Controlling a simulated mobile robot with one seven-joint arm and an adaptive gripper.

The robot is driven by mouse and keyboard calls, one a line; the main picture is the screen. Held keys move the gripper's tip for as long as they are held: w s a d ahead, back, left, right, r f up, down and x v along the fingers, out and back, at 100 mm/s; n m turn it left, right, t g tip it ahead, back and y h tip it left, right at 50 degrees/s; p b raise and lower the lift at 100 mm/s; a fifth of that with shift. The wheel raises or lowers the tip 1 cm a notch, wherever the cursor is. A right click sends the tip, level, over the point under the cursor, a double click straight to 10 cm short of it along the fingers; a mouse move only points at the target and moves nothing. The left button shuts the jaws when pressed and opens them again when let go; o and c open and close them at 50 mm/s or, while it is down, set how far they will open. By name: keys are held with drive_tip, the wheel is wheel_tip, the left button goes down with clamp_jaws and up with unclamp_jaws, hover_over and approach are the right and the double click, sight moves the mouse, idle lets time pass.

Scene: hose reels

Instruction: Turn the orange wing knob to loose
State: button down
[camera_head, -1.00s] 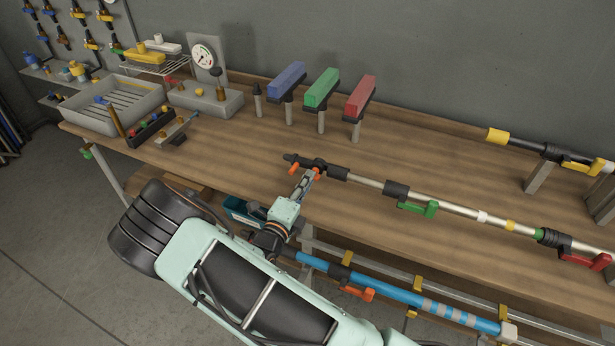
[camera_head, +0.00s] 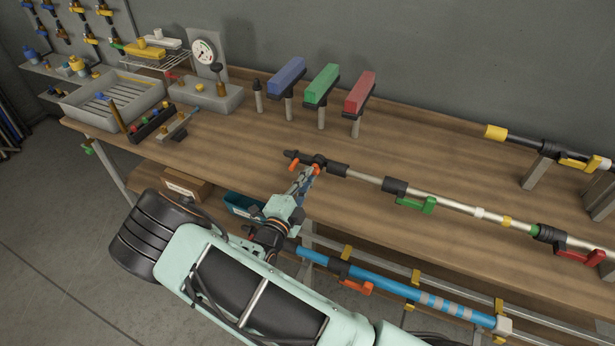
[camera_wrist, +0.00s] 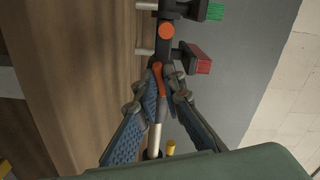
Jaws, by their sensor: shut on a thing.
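The orange wing knob (camera_wrist: 159,80) is on the dark fitting near the left end of a pole assembly along the bench's front edge. In the head view, the knob (camera_head: 315,169) shows as a small orange piece beside my gripper (camera_head: 308,176). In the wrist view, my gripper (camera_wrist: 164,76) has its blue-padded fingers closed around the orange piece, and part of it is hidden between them. A round orange end (camera_wrist: 167,31) shows farther up on the same dark fitting. The knob's exact angle is hard to tell.
The silver pole (camera_head: 368,179) carries a green lever (camera_head: 416,205) and a red lever (camera_head: 580,256). Blue, green and red blocks on posts stand behind. A blue pole (camera_head: 385,287) runs below the bench edge.

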drive_tip(key=c, duration=2)
unclamp_jaws()
drive_tip(key=shift+c, duration=0.2)
drive_tip(key=shift+s, duration=0.15)
drive_tip(key=v, duration=1.1)
drive_tip(key=shift+s+a, duration=0.15)
drive_tip(key=shift+s, duration=0.25)
